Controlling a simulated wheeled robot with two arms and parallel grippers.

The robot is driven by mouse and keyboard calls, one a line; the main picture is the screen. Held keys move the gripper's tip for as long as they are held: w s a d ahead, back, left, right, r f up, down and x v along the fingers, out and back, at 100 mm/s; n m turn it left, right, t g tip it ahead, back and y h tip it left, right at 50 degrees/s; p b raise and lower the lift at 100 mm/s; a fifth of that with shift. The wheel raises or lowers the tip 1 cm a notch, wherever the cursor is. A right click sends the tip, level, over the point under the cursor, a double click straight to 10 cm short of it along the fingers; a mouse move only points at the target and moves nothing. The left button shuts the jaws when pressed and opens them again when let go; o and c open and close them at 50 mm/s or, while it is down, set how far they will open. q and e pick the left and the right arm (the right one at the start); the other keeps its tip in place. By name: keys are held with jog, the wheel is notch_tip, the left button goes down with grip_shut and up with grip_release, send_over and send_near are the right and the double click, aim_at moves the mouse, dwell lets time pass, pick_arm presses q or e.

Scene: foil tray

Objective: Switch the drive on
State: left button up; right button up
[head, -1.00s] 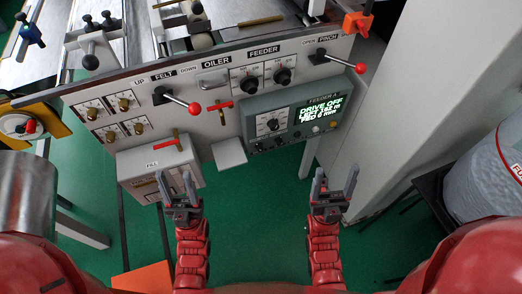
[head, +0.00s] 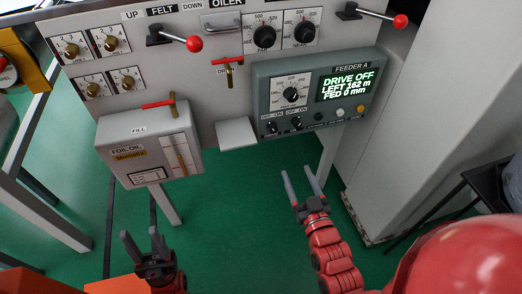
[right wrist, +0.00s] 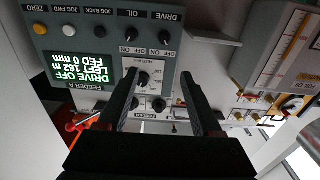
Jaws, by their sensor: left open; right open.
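The feeder panel (head: 258,93) is a grey-green box under the machine front. Its screen (head: 346,84) reads DRIVE OFF, LEFT 162 m, FED 0 mm. The drive switch (head: 271,127) is a small black knob at the panel's lower left, marked OFF and ON. It also shows in the upside-down right wrist view (right wrist: 165,37), beside the oil switch (right wrist: 130,33). My right gripper (head: 300,178) is open and empty, below and in front of the panel, apart from it. My left gripper (head: 141,238) is open and empty at the lower left.
A larger dial (head: 291,94) sits above the switches. White, black and yellow buttons (head: 361,108) lie to their right. A small grey shelf (head: 237,133) juts out left of the panel, beside the foil oil box (head: 150,145). A red-knobbed lever (head: 400,21) sticks out above right.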

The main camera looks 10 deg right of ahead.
jog(key=f, duration=0.1)
jog(key=b, duration=0.3)
send_near(274, 131)
jog(key=w, duration=0.4)
jog(key=w+b, duration=0.1)
jog(key=w, duration=0.3)
jog(key=shift+w+r, duration=0.25)
jog(key=shift+w, duration=0.05)
grip_shut()
